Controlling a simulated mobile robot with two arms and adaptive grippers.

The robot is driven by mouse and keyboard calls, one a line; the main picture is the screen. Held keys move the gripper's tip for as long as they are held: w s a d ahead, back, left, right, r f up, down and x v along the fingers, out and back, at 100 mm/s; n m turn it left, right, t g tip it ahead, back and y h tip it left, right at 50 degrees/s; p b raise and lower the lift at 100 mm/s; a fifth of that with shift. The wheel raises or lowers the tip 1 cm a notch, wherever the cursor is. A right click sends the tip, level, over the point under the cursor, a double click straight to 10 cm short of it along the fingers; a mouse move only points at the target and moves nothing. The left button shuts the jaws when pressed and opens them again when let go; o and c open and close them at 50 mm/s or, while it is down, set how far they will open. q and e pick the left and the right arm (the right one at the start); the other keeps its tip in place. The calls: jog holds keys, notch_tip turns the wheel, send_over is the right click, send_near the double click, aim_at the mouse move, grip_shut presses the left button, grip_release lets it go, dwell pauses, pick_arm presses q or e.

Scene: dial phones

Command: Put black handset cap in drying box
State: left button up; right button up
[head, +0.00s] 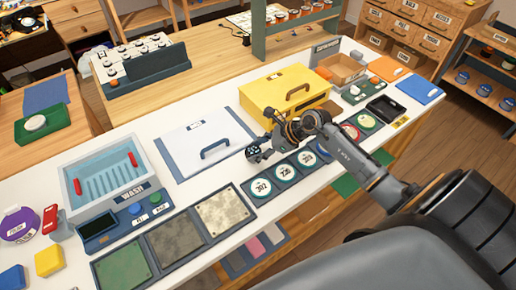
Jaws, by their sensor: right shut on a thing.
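My right gripper (262,148) reaches in from the right over the middle of the white counter. It is shut on a small round black piece with light dots, the black handset cap (253,152), above the counter between the white lidded box and the row of round-marked pads. A yellow box (270,97) with a dark handle stands behind my gripper, also shut. Their labels are too small to read, so I cannot tell which is the drying box. My left gripper is not in view.
A wash basin (78,197) with red handles stands at the left. Green, mottled and beige square pads (222,210) lie along the front edge. Round-marked pads (286,171) run below my gripper. A black tray (385,108) and a cardboard box (342,68) are at the right.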

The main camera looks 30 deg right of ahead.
jog(key=shift+f, duration=0.1)
jog(key=o, duration=1.1)
